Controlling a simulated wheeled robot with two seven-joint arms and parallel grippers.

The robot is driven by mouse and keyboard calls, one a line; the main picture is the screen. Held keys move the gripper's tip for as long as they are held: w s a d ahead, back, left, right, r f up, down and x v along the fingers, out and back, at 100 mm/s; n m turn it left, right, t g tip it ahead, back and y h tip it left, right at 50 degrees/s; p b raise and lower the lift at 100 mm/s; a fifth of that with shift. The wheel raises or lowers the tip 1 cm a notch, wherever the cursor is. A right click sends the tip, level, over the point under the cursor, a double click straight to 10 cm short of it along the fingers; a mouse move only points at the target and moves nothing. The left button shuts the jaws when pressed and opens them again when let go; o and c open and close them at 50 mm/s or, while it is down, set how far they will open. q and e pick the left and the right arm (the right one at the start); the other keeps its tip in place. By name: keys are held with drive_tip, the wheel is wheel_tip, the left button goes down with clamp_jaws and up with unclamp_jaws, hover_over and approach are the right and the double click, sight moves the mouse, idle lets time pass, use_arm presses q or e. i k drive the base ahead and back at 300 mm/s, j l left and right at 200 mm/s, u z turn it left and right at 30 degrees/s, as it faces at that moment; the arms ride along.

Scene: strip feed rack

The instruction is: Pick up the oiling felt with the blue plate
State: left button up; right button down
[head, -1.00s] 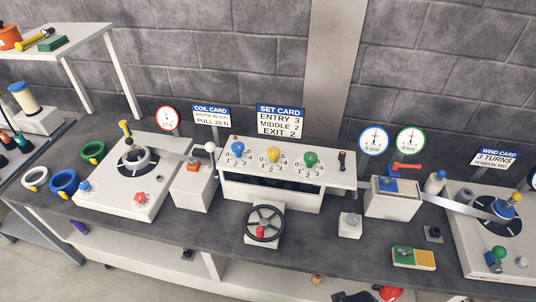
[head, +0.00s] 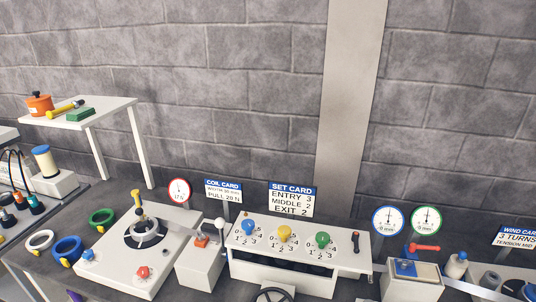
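A green block (head: 81,115) lies on the raised white shelf at the upper left. Neither of my grippers is in view.
The raised shelf (head: 78,121) also holds an orange pot (head: 39,104) and a yellow-handled tool (head: 64,109). A white dial unit (head: 290,268) with blue, yellow and green knobs stands left of the box. Blue, green and white rings lie at the left.

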sight(418, 272)
drive_tip(key=z, duration=1.3)
drive_tip(key=u, duration=0.25)
drive_tip(key=l+u, duration=0.7)
drive_tip(key=l, duration=0.25)
drive_tip(key=l+u, duration=0.35)
drive_tip(key=k+l, duration=0.1)
drive_tip(key=l, duration=0.9)
drive_tip(key=k+l+u, duration=0.1)
drive_tip(key=l, duration=0.4)
drive_tip(key=k+l, duration=0.15)
drive_tip(key=l, duration=0.35)
